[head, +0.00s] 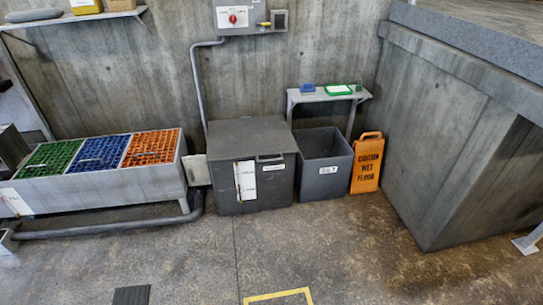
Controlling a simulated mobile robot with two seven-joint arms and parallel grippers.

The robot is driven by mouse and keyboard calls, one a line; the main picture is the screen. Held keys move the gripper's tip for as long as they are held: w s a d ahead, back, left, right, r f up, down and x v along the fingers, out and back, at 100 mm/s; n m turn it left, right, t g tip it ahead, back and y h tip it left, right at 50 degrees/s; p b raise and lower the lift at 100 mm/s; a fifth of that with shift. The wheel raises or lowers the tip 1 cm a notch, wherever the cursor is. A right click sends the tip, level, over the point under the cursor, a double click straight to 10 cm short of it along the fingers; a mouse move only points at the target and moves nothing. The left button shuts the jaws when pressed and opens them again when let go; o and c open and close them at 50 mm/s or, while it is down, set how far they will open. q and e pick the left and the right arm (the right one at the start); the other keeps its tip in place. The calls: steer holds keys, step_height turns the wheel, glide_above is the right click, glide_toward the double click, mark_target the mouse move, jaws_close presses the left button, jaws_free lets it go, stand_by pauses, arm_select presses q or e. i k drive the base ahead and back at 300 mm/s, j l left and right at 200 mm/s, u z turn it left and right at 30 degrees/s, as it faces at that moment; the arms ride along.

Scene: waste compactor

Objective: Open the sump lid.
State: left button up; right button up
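A dark grey box (224,188) stands on the floor against the back wall, near the middle of the head view. Its flat grey lid (248,133) lies closed on top. A handle (270,158) shows at the lid's front edge, right of centre. White paper notices (245,180) are on the box front, and a small label sits below the handle. I cannot read any text that names it as the sump. Neither of my grippers is in view.
An open grey bin (324,165) stands right of the box, with an orange wet-floor sign (367,163) beside it. A trough with green, blue and orange grates (98,152) stands left. A shelf (328,95) and control panel (251,17) are behind.

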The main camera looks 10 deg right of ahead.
mark_target(245, 137)
steer(key=i+l+z, duration=0.1)
steer(key=i+l, duration=0.25)
steer(key=i+l+z, duration=0.1)
steer(key=i+l, duration=0.2)
steer(key=i, duration=0.3)
steer(key=i+l, duration=0.25)
steer(key=i, duration=0.25)
steer(key=i+l+z, duration=0.15)
steer(key=i, duration=0.3)
steer(key=i+l+z, duration=0.1)
steer(key=i+l, duration=0.2)
steer(key=i, duration=0.2)
